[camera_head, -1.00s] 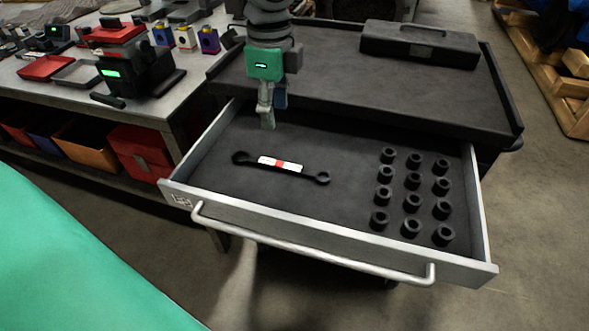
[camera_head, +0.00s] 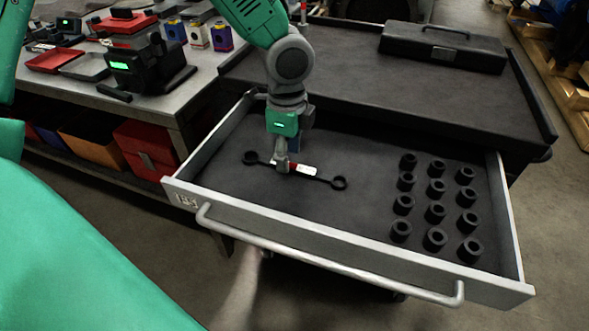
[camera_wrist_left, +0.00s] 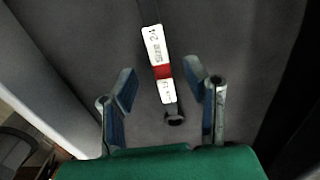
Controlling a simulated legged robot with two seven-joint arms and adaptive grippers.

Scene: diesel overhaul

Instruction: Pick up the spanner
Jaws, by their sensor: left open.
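The spanner (camera_head: 325,181) is dark, with a ring at each end and a white label with a red band on its shank. It lies on the dark floor of the open drawer. My left gripper (camera_head: 283,168) is over the spanner's shank and hides part of it in the head view. In the left wrist view, the spanner (camera_wrist_left: 159,62) runs between the two open fingers of my left gripper (camera_wrist_left: 160,88), and its label reads "Size 24". One ring end shows low between the fingers. The fingers look apart from the shank. My right gripper is not in view.
The drawer (camera_head: 340,232) has a metal front and a bar handle (camera_head: 330,258). Several black sockets (camera_head: 435,212) stand in its right part. Behind it is the dark cabinet top (camera_head: 400,90) with a black toolbox (camera_head: 443,48). A workbench (camera_head: 180,95) stands at left.

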